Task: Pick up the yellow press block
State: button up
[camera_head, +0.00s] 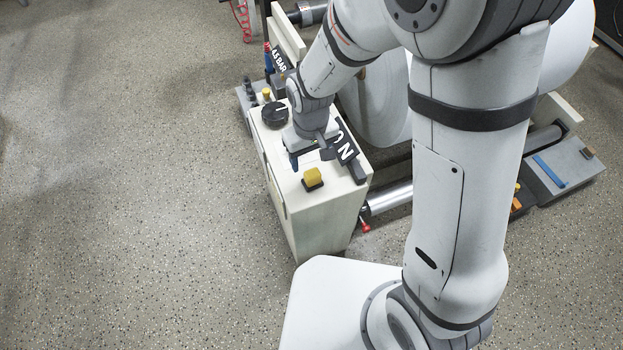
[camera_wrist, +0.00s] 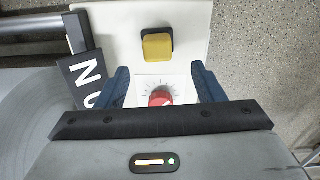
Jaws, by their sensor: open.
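The yellow press block (camera_head: 313,176) sits on a small dark base on top of the white cabinet, near its front end. In the wrist view the yellow press block (camera_wrist: 157,47) is beyond my fingertips, roughly centred between them, with its dark base showing around it. My gripper (camera_head: 310,160) is over the cabinet top, just behind the block in the head view. In the wrist view my gripper (camera_wrist: 161,72) shows two blue fingers spread wide with nothing held. A red knob with a dial (camera_wrist: 160,97) shows between the fingers.
A dark sign (camera_head: 346,147) with white letters lies along the right edge of the white cabinet (camera_head: 321,222). A black round knob (camera_head: 275,114) and a smaller yellow-topped part (camera_head: 266,93) are farther back. A large white roll (camera_head: 380,100) stands to the right. Speckled floor is clear left.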

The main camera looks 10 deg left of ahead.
aim_at(312, 174)
jog(key=f, duration=0.2)
jog(key=f+b, duration=0.1)
jog(key=f, duration=0.4)
jog(key=shift+s+d+b, duration=0.15)
jog(key=shift+d+b, duration=0.1)
jog(key=shift+b, duration=0.1)
jog(key=shift+c, duration=0.3)
jog(key=c, duration=1.1)
